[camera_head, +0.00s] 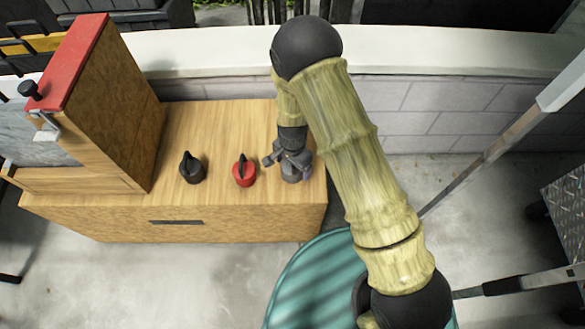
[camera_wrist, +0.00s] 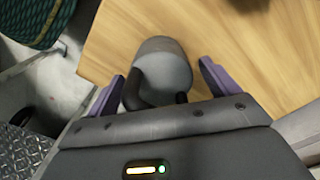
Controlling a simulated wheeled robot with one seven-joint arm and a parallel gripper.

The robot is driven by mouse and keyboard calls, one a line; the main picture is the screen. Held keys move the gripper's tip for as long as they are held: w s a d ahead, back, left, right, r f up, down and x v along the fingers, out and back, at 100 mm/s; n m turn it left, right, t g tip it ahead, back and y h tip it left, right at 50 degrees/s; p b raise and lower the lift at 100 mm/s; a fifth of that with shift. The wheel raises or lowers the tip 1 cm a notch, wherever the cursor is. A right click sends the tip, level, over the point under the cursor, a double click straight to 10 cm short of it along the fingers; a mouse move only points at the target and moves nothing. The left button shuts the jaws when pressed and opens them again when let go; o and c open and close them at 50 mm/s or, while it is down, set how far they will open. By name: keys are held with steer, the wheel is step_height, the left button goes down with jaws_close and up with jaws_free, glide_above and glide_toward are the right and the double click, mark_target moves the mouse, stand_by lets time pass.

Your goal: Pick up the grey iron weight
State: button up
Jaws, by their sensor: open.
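The grey iron weight (camera_head: 291,177) stands near the right end of the wooden cabinet top (camera_head: 225,125). My gripper (camera_head: 287,162) is over it, coming from above, and partly hides it. In the wrist view the grey weight (camera_wrist: 168,62) lies between the two purple fingers of my open gripper (camera_wrist: 162,75). A gap shows beside the weight on both sides. Its dark handle points toward the palm, and the palm hides part of it.
A red weight (camera_head: 244,174) stands just left of the grey one, and a black weight (camera_head: 191,172) farther left. A tall wooden box with a red top (camera_head: 80,60) fills the cabinet's left end. A low wall (camera_head: 220,50) runs behind.

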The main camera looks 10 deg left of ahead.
jaws_close()
steer(key=shift+r, duration=0.2)
steer(key=shift+w+r, duration=0.1)
steer(key=shift+r, duration=0.15)
step_height(320, 180, up, 9)
steer(key=shift+r+p, duration=0.15)
steer(key=shift+p, duration=0.85)
steer(key=shift+m, duration=0.6)
step_height(320, 180, down, 7)
steer(key=b, duration=0.7)
steer(key=shift+a+r, duration=0.1)
steer(key=shift+r, duration=0.05)
